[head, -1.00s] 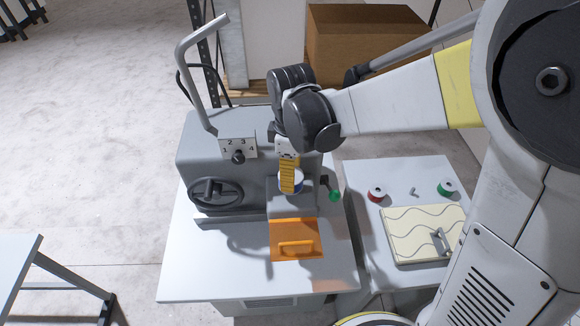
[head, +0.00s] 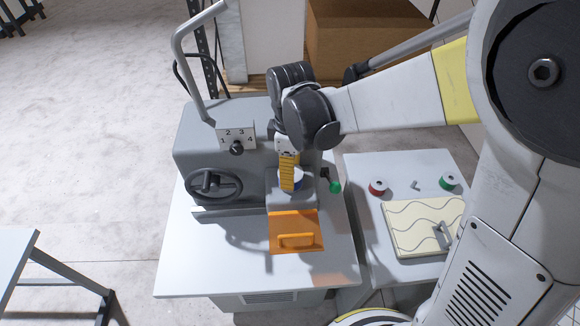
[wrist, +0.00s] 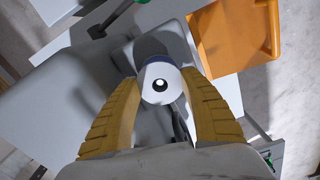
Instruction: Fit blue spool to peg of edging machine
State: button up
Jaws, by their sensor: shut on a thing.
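The blue spool (wrist: 157,78), with white flanges, is between the two yellow fingers of my gripper (wrist: 160,108) in the wrist view. The gripper is shut on it. A bright round spot shows inside the dark centre hole, perhaps the peg tip; I cannot tell for sure. In the head view the spool (head: 297,182) is partly hidden behind my gripper (head: 289,186), at the front right of the grey edging machine (head: 205,150). The peg is not clearly visible, and I cannot tell how far the spool sits on it.
An orange flap with a handle (head: 296,222) is just in front of the spool. A green knob (head: 335,186) sits close to its right. On the right table are a red spool (head: 378,187), a green spool (head: 449,181) and a cream quilted panel (head: 418,218).

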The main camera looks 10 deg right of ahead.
jog(key=shift+f, duration=0.15)
jog(key=o, duration=1.3)
notch_tip(320, 180, up, 12)
jog(key=shift+r, duration=0.1)
